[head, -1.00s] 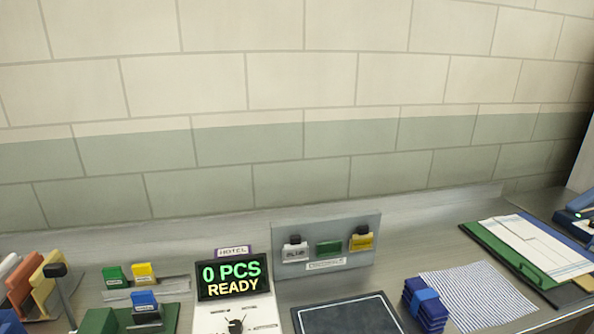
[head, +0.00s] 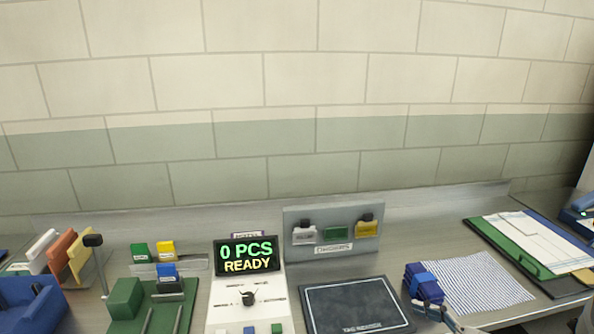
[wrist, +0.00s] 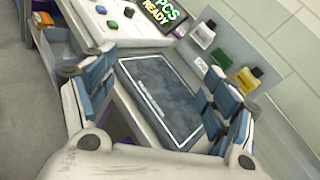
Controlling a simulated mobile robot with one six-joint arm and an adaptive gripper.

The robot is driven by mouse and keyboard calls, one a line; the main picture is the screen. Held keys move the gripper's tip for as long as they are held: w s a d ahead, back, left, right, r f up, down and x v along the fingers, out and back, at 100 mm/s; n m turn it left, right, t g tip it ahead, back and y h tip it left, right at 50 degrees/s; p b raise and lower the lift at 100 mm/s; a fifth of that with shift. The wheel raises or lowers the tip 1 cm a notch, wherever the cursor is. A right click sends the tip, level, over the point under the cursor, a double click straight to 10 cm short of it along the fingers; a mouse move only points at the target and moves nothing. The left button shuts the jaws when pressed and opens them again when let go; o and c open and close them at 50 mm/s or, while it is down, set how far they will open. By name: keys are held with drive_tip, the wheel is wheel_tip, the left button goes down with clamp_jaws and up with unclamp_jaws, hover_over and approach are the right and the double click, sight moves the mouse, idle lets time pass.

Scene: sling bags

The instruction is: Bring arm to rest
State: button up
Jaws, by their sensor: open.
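My gripper (wrist: 155,100) is open in the wrist view, its two blue-padded fingers spread wide apart. Nothing is between the fingers except the view of a dark mat (wrist: 160,95) with a white outline beyond them.
A counter reading "0 PCS READY" (head: 248,257) stands left of the dark mat (head: 355,307). A grey rack (head: 290,218) holds small bottles behind it. A striped cloth (head: 480,282) and a green clipboard (head: 500,245) lie to the right. A green fixture (head: 125,298) is at left.

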drive_tip(key=s+a+r+n+g+h, duration=0.1)
drive_tip(key=s+a+r+n+g, duration=0.2)
drive_tip(key=s+a+n+g, duration=0.4)
drive_tip(key=s+a+r+n+g+h, duration=0.2)
drive_tip(key=s+a+r+n+g, duration=0.15)
drive_tip(key=a+n, duration=0.4)
drive_tip(key=s+r+n+t+h, duration=0.4)
drive_tip(key=s+r+n+h, duration=0.1)
drive_tip(key=s+n+h, duration=0.3)
drive_tip(key=shift+s+d+r+n, duration=0.25)
drive_tip(key=shift+s+n, duration=0.2)
